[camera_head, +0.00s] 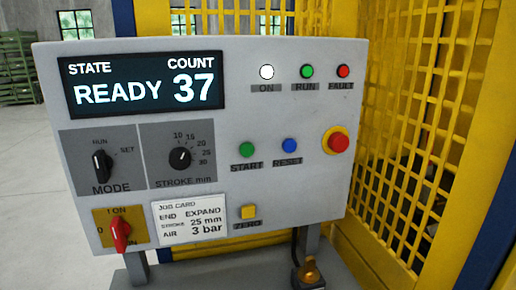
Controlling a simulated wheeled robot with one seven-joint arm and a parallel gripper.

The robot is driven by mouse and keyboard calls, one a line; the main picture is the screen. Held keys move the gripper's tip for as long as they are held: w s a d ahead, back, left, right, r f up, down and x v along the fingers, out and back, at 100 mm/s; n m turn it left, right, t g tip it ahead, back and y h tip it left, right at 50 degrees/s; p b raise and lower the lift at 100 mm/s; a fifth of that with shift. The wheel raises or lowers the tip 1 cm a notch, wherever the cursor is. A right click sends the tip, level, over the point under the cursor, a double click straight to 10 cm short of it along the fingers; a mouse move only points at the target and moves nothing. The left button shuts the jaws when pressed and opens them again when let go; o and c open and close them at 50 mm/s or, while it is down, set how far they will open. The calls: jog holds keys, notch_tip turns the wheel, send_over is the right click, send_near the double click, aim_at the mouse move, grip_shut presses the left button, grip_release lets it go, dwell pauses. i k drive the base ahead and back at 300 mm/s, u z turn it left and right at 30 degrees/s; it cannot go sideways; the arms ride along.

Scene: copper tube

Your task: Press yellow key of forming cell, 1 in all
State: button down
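The forming cell's control panel (290,85) faces me, upright and slightly turned. The display (145,83) reads STATE READY and COUNT 37. My gripper is not in view.
Nearby are a green START button (247,149), a blue RESET button (290,145), a red emergency stop (338,141), MODE and STROKE knobs, and a red switch (120,232). A white job card (193,219) sits beside the key. Yellow mesh guarding (410,150) stands at right.

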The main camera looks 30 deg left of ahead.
aim_at(247, 211)
jog(key=u, duration=1.8)
